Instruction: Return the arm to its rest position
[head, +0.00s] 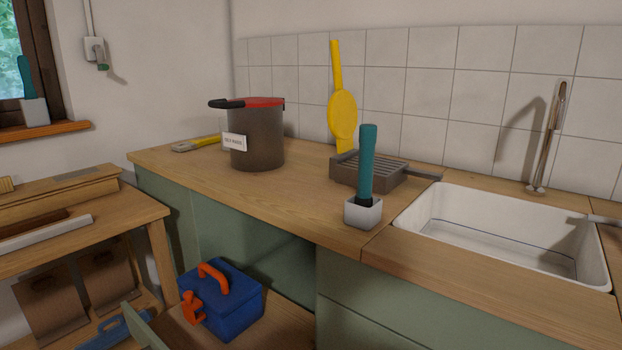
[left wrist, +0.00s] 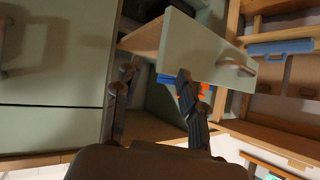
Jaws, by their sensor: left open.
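My left gripper (left wrist: 156,75) shows in the left wrist view, with its two dark fingers spread apart. I see nothing held between them. Beyond the fingers is an open drawer with a green front (left wrist: 205,52). Part of a blue toolbox shows behind the right finger. Neither gripper shows in the head view, and my right gripper is in neither view.
The blue toolbox (head: 225,305) with orange handle sits in the open drawer (head: 285,328) below the counter (head: 300,205). The counter holds a dark pot (head: 258,145), a teal-handled tool in a white block (head: 363,213) and a sink (head: 430,196). A wooden workbench (head: 110,218) stands left.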

